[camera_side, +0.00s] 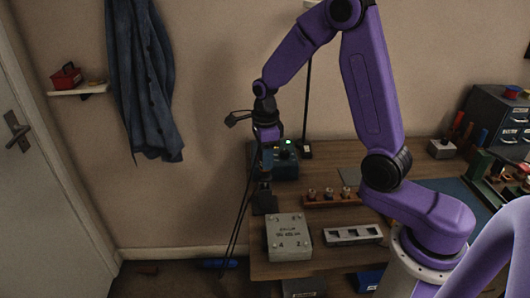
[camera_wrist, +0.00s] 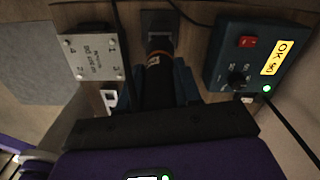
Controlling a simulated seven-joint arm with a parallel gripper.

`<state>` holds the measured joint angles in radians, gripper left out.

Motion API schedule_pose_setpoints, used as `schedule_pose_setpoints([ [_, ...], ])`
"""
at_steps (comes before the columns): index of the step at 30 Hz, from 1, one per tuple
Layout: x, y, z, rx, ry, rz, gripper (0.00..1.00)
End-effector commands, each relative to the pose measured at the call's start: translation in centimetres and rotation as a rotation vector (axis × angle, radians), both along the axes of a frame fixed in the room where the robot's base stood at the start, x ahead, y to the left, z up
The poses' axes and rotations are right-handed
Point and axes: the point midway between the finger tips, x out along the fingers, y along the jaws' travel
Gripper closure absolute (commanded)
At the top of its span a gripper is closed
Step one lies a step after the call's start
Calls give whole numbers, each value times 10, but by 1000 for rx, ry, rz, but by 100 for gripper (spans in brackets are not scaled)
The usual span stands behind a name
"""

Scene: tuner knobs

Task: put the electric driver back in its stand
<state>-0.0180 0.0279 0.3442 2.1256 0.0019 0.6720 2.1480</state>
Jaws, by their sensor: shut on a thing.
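My gripper (camera_side: 267,150) points down above the left part of the bench. In the side view the driver (camera_side: 266,163) hangs roughly upright below the fingers. The stand, a dark block (camera_side: 264,200), is directly below the driver near the bench's left edge, and it also shows at the top of the wrist view (camera_wrist: 160,21). The driver's lower end is dark against the stand; I cannot tell whether it is inside or just above.
A blue control box (camera_side: 286,168) with a green light stands behind the stand. A wooden rack (camera_side: 331,198) with several knobs is to the right. Dark cables hang left of the bench.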

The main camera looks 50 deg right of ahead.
Motion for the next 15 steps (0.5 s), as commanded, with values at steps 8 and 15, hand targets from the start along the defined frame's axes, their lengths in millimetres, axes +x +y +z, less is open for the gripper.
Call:
schedule_pose_setpoints([
  [8, 0, 0, -12, 0, 0, 0, 97],
  [15, 0, 0, -22, -1, -1, 0, 97],
])
